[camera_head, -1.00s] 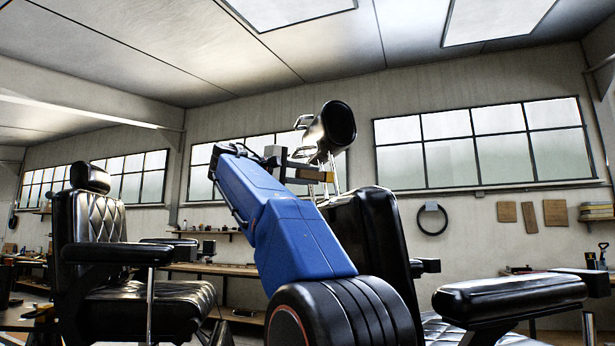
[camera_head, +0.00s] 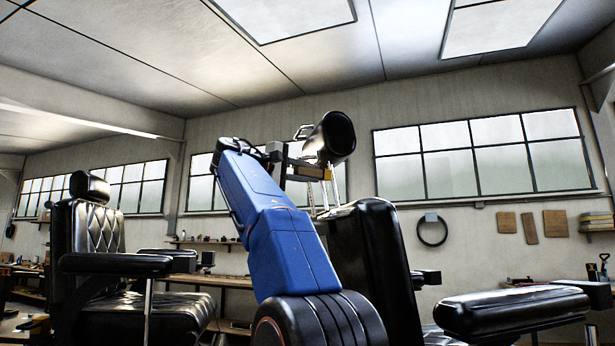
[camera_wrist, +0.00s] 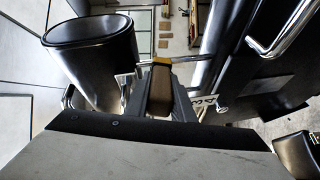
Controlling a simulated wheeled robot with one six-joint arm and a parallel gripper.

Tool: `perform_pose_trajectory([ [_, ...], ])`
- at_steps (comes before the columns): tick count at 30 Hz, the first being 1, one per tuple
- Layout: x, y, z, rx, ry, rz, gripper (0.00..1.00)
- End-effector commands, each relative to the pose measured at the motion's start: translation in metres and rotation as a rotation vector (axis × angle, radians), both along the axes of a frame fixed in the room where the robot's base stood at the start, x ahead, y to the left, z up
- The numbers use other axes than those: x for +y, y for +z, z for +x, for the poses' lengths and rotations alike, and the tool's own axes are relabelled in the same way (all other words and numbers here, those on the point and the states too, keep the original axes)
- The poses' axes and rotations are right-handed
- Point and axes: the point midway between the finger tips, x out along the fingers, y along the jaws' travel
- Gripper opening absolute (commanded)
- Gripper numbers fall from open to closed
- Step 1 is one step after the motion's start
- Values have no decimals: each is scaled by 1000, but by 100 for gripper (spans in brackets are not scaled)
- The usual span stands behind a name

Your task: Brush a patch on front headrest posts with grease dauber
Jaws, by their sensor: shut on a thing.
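The black headrest (camera_head: 332,138) of the front barber chair sits on slim chrome posts (camera_head: 339,188) above the black backrest (camera_head: 350,245). In the wrist view the headrest (camera_wrist: 95,55) is at the left and the dark backrest (camera_wrist: 255,75) at the right. My gripper (camera_head: 312,168) is at the posts, just below the headrest. It is shut on the grease dauber, whose brown and yellow part (camera_wrist: 160,85) shows between the jaws in the wrist view. The dauber's tip is hidden, so I cannot tell whether it touches a post.
A chrome bar (camera_wrist: 283,35) stands out near the backrest in the wrist view. The front chair's armrest (camera_head: 510,310) reaches to the right. A second barber chair (camera_head: 95,240) stands at the left. A workbench (camera_head: 225,281) runs along the back wall.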

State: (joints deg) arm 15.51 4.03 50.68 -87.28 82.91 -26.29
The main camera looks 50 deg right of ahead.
Motion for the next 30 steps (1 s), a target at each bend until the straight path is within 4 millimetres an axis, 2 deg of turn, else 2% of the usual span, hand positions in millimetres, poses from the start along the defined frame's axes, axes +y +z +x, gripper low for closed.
perform_pose_trajectory([
  [1, 0, 0, -5, -3, -7, -3, 0],
  [19, 7, -41, 2, -1, -4, 0, 0],
  [23, 7, -41, 2, -2, -4, 0, 0],
  [30, 4, -26, 2, -2, -4, 0, 0],
])
